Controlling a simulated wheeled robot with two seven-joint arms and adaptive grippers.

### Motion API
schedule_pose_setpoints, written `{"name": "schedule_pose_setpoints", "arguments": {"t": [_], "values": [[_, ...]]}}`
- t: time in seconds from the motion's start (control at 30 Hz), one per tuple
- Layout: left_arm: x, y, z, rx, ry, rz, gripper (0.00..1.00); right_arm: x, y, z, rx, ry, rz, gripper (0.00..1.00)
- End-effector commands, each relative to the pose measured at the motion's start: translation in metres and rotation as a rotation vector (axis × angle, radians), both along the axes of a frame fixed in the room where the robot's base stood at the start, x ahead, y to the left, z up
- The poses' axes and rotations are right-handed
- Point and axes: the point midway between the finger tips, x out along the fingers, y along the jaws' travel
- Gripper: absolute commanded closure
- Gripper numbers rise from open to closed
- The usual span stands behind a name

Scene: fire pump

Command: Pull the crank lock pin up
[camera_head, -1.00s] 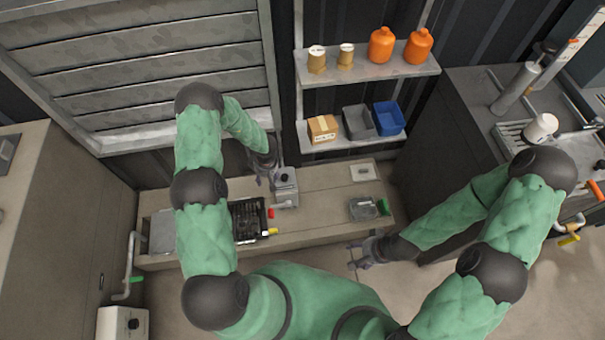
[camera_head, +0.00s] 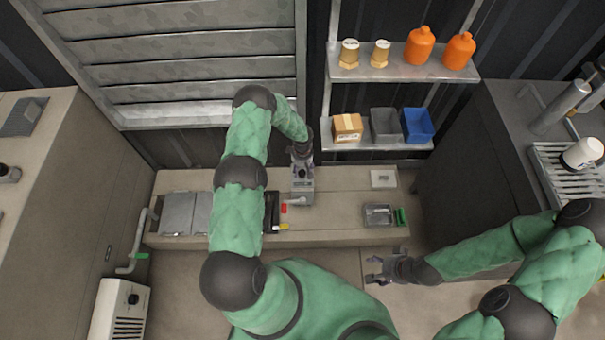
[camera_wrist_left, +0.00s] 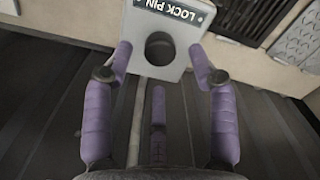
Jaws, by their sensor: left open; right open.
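The lock pin housing is a light grey block (camera_head: 302,187) on the low bench, below my left gripper in the head view. In the left wrist view the block (camera_wrist_left: 177,68) carries a black label reading LOCK PIN, upside down. A dark round knob or opening (camera_wrist_left: 159,48) is on its face; I cannot tell which. My left gripper (camera_wrist_left: 161,55) is open, with purple fingertips on either side of this dark round part, apart from it. In the head view my left gripper (camera_head: 302,160) is at the block's back edge. My right gripper (camera_head: 376,268) is open and empty, in front of the bench.
On the bench (camera_head: 345,212) are a dark tray-like part beside my left arm, a grey tray (camera_head: 379,215) and a green part (camera_head: 402,216). Shelves (camera_head: 405,70) with bottles, bins and a carton stand behind at the right. A slatted shutter (camera_head: 185,60) is behind my left arm.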

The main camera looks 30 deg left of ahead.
Motion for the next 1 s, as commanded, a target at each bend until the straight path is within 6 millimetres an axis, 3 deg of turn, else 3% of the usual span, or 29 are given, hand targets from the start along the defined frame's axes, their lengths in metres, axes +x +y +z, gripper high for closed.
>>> {"name": "schedule_pose_setpoints", "arguments": {"t": [0.03, 0.2, 0.6, 0.8, 1.0], "values": [[-0.001, 0.000, -0.011, -0.001, 0.001, 0.000, 0.42, 0.000, 0.000, -0.006, 0.000, 0.000, 0.000, 0.37], [0.000, 0.000, -0.026, 0.000, -0.001, 0.001, 0.42, 0.000, 0.000, -0.012, 0.000, 0.000, 0.000, 0.37], [0.000, 0.000, -0.030, 0.001, -0.001, 0.001, 0.42, 0.000, 0.000, -0.013, 0.000, 0.000, 0.000, 0.37], [0.000, 0.000, -0.030, 0.001, -0.001, 0.000, 0.99, 0.000, 0.000, -0.013, 0.000, 0.000, 0.000, 0.37], [0.000, 0.000, -0.029, 0.001, -0.001, 0.000, 1.00, 0.000, 0.000, -0.013, 0.000, 0.000, 0.000, 0.37]]}}
